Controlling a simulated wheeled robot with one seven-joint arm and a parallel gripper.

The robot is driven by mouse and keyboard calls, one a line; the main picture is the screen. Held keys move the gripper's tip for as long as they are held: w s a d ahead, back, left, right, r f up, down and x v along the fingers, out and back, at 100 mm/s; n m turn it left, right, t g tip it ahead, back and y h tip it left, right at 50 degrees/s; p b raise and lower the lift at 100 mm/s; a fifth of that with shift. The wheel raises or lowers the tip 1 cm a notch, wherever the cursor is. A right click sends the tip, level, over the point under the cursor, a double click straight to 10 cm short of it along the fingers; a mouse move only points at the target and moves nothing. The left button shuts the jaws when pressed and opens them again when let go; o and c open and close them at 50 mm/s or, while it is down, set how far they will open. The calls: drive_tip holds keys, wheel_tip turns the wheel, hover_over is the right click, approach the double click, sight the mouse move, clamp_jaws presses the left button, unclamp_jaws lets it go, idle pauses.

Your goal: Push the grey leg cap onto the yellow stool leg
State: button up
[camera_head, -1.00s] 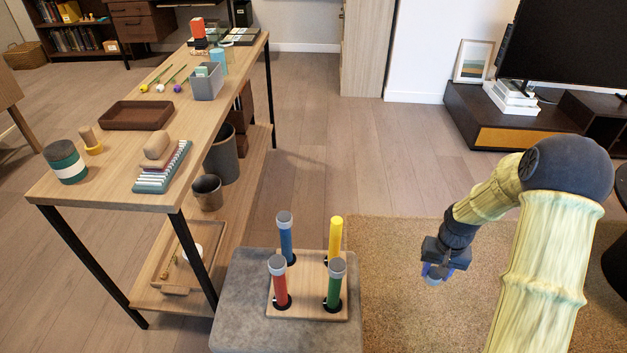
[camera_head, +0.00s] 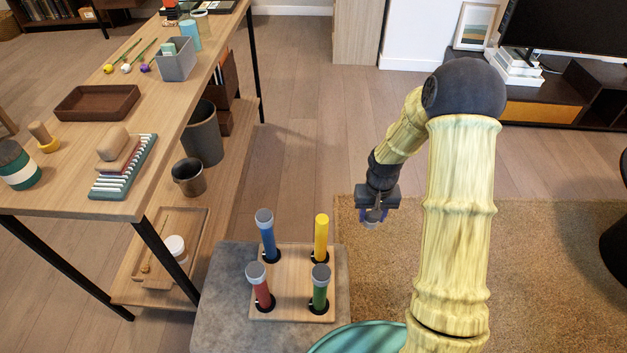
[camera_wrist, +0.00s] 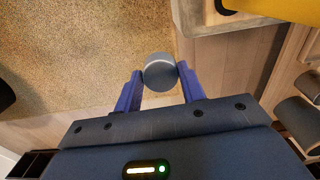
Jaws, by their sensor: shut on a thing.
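The yellow stool leg (camera_head: 321,238) stands upright at the back right of a wooden board, its top bare. My gripper (camera_head: 374,216) is to the right of it, above the rug and apart from the leg. In the wrist view the gripper (camera_wrist: 160,78) is shut on the round grey leg cap (camera_wrist: 160,72), one blue finger on each side. The cap also shows small under the fingers in the head view (camera_head: 373,219). Part of a yellow leg (camera_wrist: 262,7) shows at the top right of the wrist view.
Blue (camera_head: 267,240), red (camera_head: 262,292) and green (camera_head: 320,292) legs with grey caps stand on the same board (camera_head: 291,277). The board lies on a grey block (camera_head: 226,310). A long wooden table (camera_head: 84,191) with several items stands left. A shag rug (camera_head: 545,240) lies right.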

drive_tip(key=shift+s, duration=0.25)
drive_tip(key=shift+s+a+r, duration=0.15)
drive_tip(key=shift+a+r, duration=0.1)
drive_tip(key=shift+a, duration=0.15)
drive_tip(key=s+a+r+n+p, duration=0.4)
drive_tip(key=a+r+p, duration=0.9)
drive_tip(key=p, duration=0.8)
wheel_tip(320, 180, up, 3)
drive_tip(key=shift+s+f+n, duration=0.1)
drive_tip(key=shift+s+n, duration=0.05)
drive_tip(key=shift+n, duration=0.95)
drive_tip(key=shift+a, duration=0.1)
